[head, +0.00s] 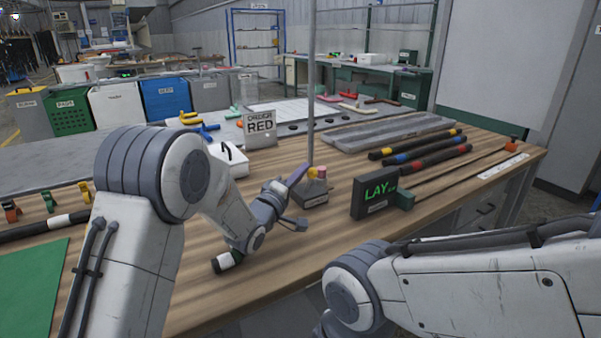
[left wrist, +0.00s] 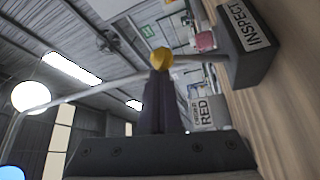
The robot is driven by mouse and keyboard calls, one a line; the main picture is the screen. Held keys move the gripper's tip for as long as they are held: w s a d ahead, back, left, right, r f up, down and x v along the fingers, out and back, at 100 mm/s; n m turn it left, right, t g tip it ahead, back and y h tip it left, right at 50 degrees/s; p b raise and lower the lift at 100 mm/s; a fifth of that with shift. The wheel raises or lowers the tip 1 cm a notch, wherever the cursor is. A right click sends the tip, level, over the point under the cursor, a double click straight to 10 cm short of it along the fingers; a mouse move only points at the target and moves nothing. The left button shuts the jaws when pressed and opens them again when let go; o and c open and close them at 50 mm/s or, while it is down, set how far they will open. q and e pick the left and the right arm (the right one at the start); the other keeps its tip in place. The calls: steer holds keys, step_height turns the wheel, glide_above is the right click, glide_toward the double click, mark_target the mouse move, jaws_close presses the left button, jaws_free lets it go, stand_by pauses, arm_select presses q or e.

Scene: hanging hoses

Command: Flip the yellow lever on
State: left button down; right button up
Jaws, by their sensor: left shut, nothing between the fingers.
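In the left wrist view the yellow knob (left wrist: 161,58) appears right at the tips of my shut fingers (left wrist: 160,76). I cannot tell whether they touch. The box shows there too, as a dark box labelled INSPECT (left wrist: 247,42).
A black display reading LAY (head: 375,190) stands right of the grey box. A sign reading RED (head: 260,125) and a white box (head: 228,160) stand behind my left arm. Several dark hoses (head: 440,157) lie at the right. The pole (head: 311,90) rises beside my gripper.

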arm_select(q)
step_height(320, 180, up, 3)
steer(key=w+a+p, duration=0.2)
steer(key=p, duration=0.1)
steer(key=s+a+f+b, duration=0.1)
steer(key=s+a+f, duration=0.2)
steer(key=s+a, duration=0.2)
steer(key=shift+s+a+f+b, duration=0.3)
steer(key=shift+s+a+f, duration=0.1)
steer(key=shift+s, duration=0.8)
